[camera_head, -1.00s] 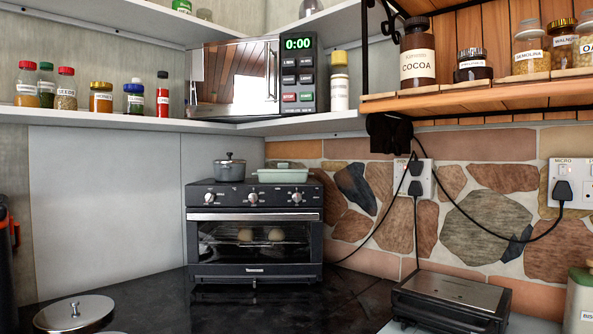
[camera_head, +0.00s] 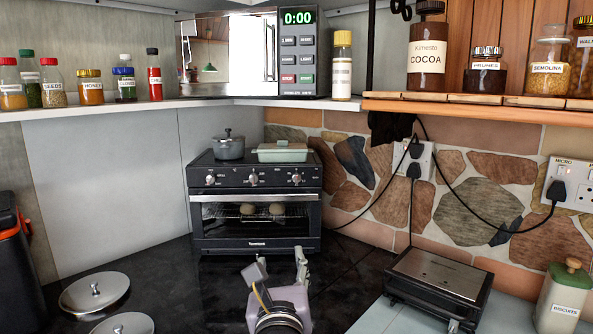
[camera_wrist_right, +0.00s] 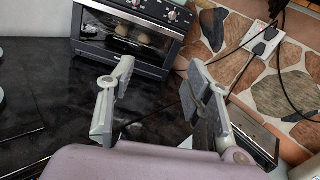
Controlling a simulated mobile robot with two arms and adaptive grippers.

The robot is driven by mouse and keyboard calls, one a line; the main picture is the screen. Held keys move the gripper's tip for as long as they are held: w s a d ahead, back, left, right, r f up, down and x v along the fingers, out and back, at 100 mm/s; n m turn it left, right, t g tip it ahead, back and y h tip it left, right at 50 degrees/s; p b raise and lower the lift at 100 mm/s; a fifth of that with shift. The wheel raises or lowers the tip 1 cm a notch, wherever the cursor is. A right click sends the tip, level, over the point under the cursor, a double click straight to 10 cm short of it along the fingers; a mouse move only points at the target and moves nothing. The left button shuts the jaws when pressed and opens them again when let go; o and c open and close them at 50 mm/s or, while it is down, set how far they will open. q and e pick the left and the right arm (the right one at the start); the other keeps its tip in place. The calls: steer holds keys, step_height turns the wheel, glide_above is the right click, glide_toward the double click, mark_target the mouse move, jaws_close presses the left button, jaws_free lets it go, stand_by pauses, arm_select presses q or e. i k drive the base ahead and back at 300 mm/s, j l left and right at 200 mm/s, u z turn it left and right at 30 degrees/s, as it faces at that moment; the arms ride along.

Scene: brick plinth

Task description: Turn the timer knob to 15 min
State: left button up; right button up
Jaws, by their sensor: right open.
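The black toaster oven (camera_head: 255,243) stands at the back of the dark counter. Its front top panel has three silver knobs: a left knob (camera_head: 210,180), a middle knob (camera_head: 253,180) and a right knob (camera_head: 297,179). Their markings are too small to read, so I cannot tell which is the timer. My right gripper (camera_head: 279,268) is open and empty, low in front of the oven and apart from it. In the right wrist view its two fingers (camera_wrist_right: 160,78) are spread, with the oven (camera_wrist_right: 118,40) beyond. My left gripper is not in view.
A pot (camera_head: 229,148) and a green dish (camera_head: 283,152) sit on the oven. A flat black appliance (camera_head: 440,278) stands right, near a biscuit jar (camera_head: 563,300). Steel lids (camera_head: 94,292) lie left. A shelf with a microwave (camera_head: 298,60) hangs above. Counter before the oven is clear.

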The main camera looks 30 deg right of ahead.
mark_target(295, 177)
steer(key=i+l, duration=0.7)
steer(key=i, duration=0.1)
